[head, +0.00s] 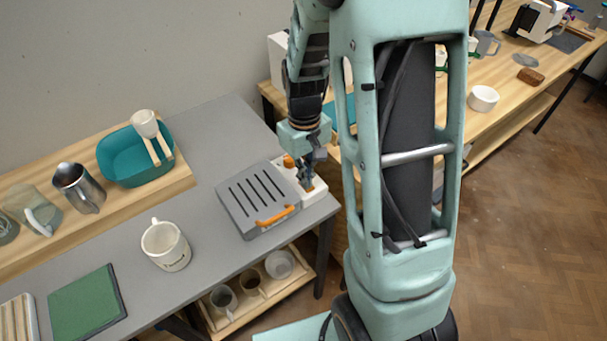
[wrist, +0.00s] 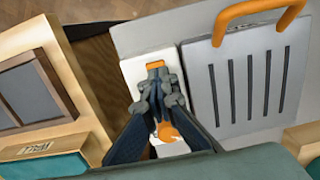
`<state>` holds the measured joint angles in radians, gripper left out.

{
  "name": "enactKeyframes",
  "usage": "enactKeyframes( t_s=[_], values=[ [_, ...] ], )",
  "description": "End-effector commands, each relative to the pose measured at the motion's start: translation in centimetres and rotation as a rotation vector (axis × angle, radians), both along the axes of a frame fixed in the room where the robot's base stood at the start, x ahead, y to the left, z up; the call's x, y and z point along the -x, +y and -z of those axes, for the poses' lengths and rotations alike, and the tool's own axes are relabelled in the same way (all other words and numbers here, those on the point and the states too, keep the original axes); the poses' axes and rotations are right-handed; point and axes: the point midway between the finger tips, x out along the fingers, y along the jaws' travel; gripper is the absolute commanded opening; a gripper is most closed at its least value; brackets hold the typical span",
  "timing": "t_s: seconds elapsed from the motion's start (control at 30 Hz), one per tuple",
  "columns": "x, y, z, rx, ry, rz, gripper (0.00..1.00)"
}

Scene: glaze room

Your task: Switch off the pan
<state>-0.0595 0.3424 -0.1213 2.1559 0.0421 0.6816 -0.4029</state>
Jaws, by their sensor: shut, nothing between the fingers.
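The pan is a grey slotted appliance (head: 258,201) with an orange handle (head: 278,215) and a white side panel (head: 317,189), at the right end of the grey counter. In the wrist view its slotted lid (wrist: 243,88) is on the right. My gripper (head: 308,178) is shut and empty, pointing down over the white panel. In the wrist view the gripper (wrist: 157,82) covers the panel's middle. An orange part (wrist: 155,65) shows just past the fingertips, and a rounded orange knob (wrist: 168,132) shows between the fingers. Whether the fingertips touch the orange part, I cannot tell.
A white mug (head: 166,246) and a green mat (head: 86,305) are left of the pan. A teal basin (head: 128,160) and a metal pitcher (head: 78,188) stand on the wooden shelf behind. Cups stand on a shelf below. A wooden table (head: 462,105) is at the right.

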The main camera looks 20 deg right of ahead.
Motion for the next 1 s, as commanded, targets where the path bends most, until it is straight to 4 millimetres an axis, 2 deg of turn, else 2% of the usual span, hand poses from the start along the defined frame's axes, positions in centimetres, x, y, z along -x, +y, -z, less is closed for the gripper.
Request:
enactKeyframes(
  t_s=[0.03,0.23,0.37,0.67,0.8,1.0],
  values=[
    [0.8,-0.1,0.4,0.001,0.020,0.001,0.00],
    [0.8,-0.1,0.4,0.001,0.022,0.001,0.00],
    [0.6,-0.1,-0.3,0.001,0.020,0.000,0.00],
    [-0.8,0.4,-5.1,0.001,0.001,-0.001,0.00],
    [-1.0,0.5,-8.3,0.000,-0.003,0.000,0.00],
    [-1.1,0.5,-12.1,0.001,-0.003,-0.001,0.00]
  ],
)
